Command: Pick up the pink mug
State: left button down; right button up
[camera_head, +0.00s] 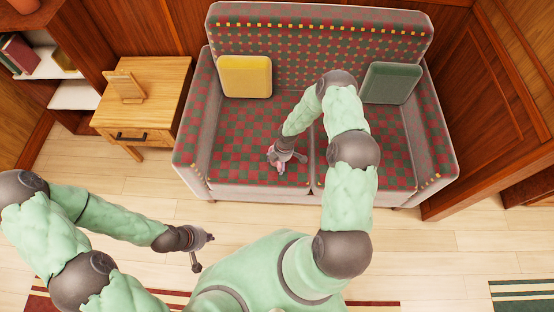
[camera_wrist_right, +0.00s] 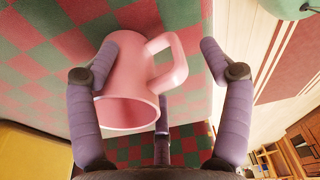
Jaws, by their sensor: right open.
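A pink mug (camera_wrist_right: 140,78) lies on the checkered sofa seat, with its open mouth toward my right wrist camera and its handle to the right in the wrist view. In the head view only a small bit of the mug (camera_head: 281,171) shows beside my right gripper (camera_head: 285,160), which largely hides it. My right gripper (camera_wrist_right: 160,60) is open. Its fingers are spread around the mug, the left one overlapping the mug's side in the picture; I cannot tell if it touches. The right finger is apart from the handle. My left gripper (camera_head: 203,249) is over the floor, its jaws unclear.
The sofa (camera_head: 240,130) carries a yellow cushion (camera_head: 245,77) and a green cushion (camera_head: 390,83). A wooden side table (camera_head: 165,85) with a small wooden stand (camera_head: 125,87) is left of it. Bare floor (camera_head: 140,180) lies in front.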

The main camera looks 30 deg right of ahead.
jog(key=shift+f, duration=0.3)
jog(key=shift+r, duration=0.1)
grip_shut()
jog(key=shift+r, duration=0.15)
